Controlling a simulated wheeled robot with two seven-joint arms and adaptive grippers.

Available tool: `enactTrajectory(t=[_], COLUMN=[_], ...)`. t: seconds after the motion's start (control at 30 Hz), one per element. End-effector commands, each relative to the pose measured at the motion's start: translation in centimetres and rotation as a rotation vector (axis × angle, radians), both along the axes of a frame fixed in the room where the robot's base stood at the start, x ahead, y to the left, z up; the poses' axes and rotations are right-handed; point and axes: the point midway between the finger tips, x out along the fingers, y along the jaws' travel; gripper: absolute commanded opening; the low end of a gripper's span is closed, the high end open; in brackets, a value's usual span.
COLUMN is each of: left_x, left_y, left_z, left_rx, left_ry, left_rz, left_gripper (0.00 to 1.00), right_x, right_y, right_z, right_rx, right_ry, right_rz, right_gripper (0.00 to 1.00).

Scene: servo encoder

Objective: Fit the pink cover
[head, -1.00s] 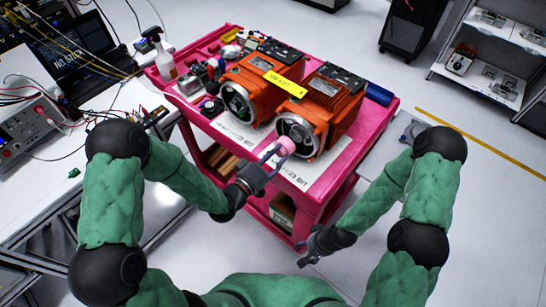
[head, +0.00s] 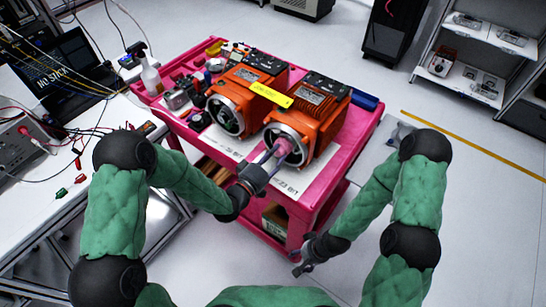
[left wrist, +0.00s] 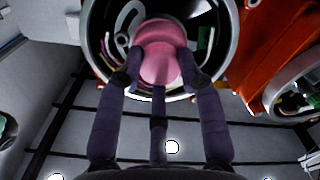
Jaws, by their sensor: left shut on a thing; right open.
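A pink cover (head: 283,147) is held in my left gripper (head: 272,158), which is shut on it. The cover is at the round open end (head: 287,142) of the right orange motor (head: 312,108). In the left wrist view the pink cover (left wrist: 159,52) sits between my fingertips (left wrist: 157,75), in front of the dark opening inside a metal ring (left wrist: 97,58). I cannot tell whether it touches anything inside. My right gripper (head: 303,269) is open and empty, low beside the cart's front right corner.
A second orange motor (head: 240,92) stands to the left on the pink cart (head: 345,148). A yellow tag (head: 270,94) lies across the motors. A spray bottle (head: 148,72) and small parts stand at the cart's left. A white workbench (head: 95,182) is further left.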

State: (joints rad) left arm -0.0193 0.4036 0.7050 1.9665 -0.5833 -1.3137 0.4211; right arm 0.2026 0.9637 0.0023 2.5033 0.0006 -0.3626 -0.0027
Motion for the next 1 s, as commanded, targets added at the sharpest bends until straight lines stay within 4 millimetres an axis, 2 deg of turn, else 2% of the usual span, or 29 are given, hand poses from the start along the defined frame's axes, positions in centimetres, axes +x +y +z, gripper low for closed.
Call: enactTrajectory(t=[1.0], left_x=[0.75], left_y=[-0.58], left_z=[-0.03], left_rx=[-0.001], left_ry=[0.001], left_rz=[0.000], left_gripper=[0.00], right_x=[-0.01], right_y=[0.00], right_z=[-0.54], right_rx=[0.000], right_ry=[0.000], right_rz=[0.000], right_gripper=[0.65])
